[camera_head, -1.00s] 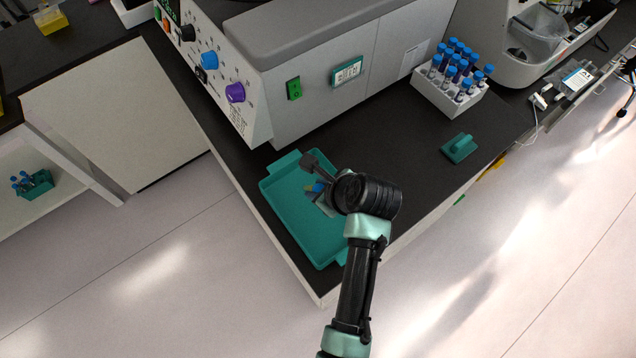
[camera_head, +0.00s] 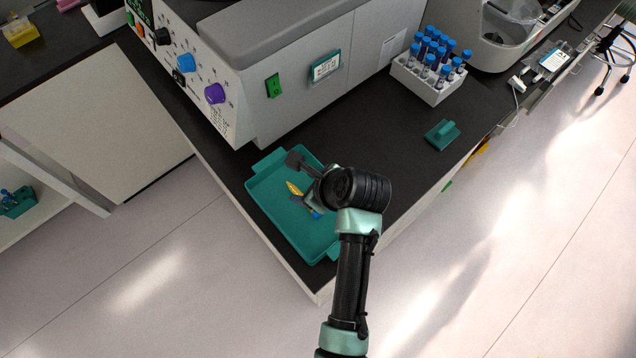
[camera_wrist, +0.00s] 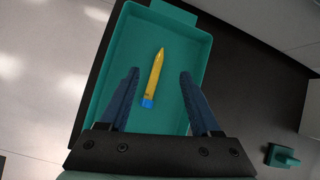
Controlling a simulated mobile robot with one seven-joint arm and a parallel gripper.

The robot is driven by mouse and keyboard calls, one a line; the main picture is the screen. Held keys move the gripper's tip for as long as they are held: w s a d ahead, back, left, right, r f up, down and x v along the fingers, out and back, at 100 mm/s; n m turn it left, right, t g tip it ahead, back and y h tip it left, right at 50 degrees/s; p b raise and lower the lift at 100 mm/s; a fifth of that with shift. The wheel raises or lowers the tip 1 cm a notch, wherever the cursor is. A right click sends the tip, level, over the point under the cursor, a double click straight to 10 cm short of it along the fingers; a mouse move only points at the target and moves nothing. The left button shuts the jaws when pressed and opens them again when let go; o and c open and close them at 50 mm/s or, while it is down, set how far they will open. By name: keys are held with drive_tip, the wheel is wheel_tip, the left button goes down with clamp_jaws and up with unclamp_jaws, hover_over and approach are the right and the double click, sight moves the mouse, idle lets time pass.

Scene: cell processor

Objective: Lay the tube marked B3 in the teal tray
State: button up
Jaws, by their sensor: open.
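The teal tray (camera_head: 287,222) lies near the front corner of the dark bench. A yellow tube with a blue cap lies flat in it; its yellow body (camera_head: 293,188) partly shows in the head view beside my gripper. In the wrist view the whole tube (camera_wrist: 154,78) lies on the tray floor (camera_wrist: 125,60), cap toward me, apart from both fingers. No marking on it is readable. My gripper (camera_wrist: 158,85) is open and empty above the tray, one finger on each side of the tube. My wrist hides part of the tray in the head view.
A white rack (camera_head: 430,80) holds several blue-capped tubes at the back right. A teal block with a handle (camera_head: 442,134) sits on the bench. The large grey machine (camera_head: 300,75) stands behind the tray. Dark bench between them is clear.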

drive_tip(key=b+v, duration=0.1)
drive_tip(key=v, duration=1.1)
idle(0.5)
drive_tip(key=w+r+n+t+h+b, duration=0.1)
drive_tip(key=w+r+n+t, duration=0.35)
drive_tip(key=r, duration=0.45)
drive_tip(key=w+r+n+t+h, duration=0.1)
drive_tip(key=w+r+n+t, duration=0.3)
drive_tip(key=r, duration=0.5)
drive_tip(key=w+r+n+t+h+b, duration=0.1)
drive_tip(key=w+r+n+t, duration=0.3)
drive_tip(key=r, duration=0.5)
drive_tip(key=s+a+r+n+t, duration=0.1)
drive_tip(key=s+r+n+t, duration=0.2)
drive_tip(key=r, duration=0.5)
drive_tip(key=s+a+r+n+t, duration=0.2)
drive_tip(key=s+r+n+t, duration=0.1)
drive_tip(key=s+r+n, duration=0.3)
drive_tip(key=s+a+r+n+t+h+b, duration=0.1)
drive_tip(key=s+r+n+t, duration=0.2)
drive_tip(key=r, duration=0.7)
drive_tip(key=shift+s+a+r+n, duration=0.2)
drive_tip(key=shift+s+r+n, duration=0.2)
drive_tip(key=shift+s+n, duration=0.35)
